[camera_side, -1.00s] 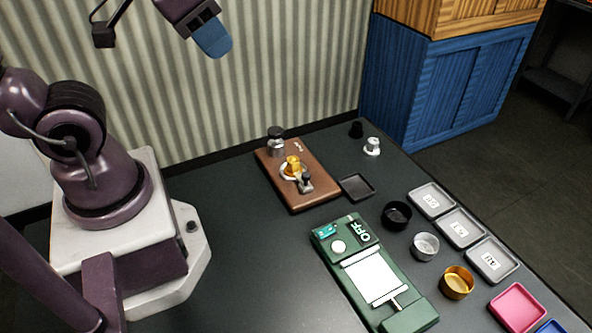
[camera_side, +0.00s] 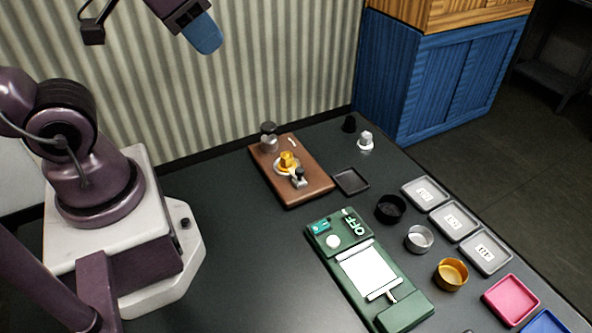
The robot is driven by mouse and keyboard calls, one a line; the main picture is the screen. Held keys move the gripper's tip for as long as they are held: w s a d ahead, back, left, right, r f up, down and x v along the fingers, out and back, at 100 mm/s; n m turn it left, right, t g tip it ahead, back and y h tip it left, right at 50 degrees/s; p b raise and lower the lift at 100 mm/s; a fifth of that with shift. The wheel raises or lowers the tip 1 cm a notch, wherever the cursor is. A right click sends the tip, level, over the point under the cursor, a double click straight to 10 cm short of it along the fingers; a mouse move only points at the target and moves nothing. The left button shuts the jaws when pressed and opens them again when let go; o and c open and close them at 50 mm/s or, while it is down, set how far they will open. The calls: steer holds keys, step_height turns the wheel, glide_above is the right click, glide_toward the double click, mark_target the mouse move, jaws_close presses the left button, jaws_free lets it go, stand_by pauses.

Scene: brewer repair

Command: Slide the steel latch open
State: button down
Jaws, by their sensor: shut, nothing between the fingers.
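A green device (camera_side: 345,278) lies on the dark table, marked OFF near its top. It has a white panel (camera_side: 369,268) with pale bars across its upper and lower ends. A small steel piece with a short stem (camera_side: 391,294) shows at the panel's lower end. It looks like the steel latch, but it is too small to tell how far it is slid. My gripper (camera_side: 207,38), with blue fingertips, is shut and empty. It is high at the top of the picture, up and left of the device and well apart from it.
A brown board (camera_side: 305,187) with a brass piece (camera_side: 287,159) lies behind the device. Black (camera_side: 391,208), steel (camera_side: 420,239) and brass (camera_side: 451,274) cups stand to its right, beside grey trays (camera_side: 426,193) and a pink tray (camera_side: 511,300). The table left of the device is clear.

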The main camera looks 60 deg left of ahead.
steer(key=c, duration=1.8)
jaws_free()
steer(key=shift+c, duration=0.2)
steer(key=o, duration=0.4)
steer(key=shift+f, duration=0.1)
steer(key=o, duration=0.4)
steer(key=shift+w+a+f+g, duration=0.1)
steer(key=shift+w+f+g, duration=0.2)
steer(key=shift+f, duration=0.25)
steer(key=shift+w+f+g, duration=0.2)
steer(key=shift+f+g, duration=0.2)
steer(key=shift+f, duration=0.1)
steer(key=m+g, duration=0.4)
steer(key=m, duration=0.5)
glide_above(300, 169)
step_height(300, 169, down, 16)
step_height(300, 169, down, 12)
steer(key=shift+r, duration=0.1)
steer(key=shift+c, duration=0.3)
jaws_close()
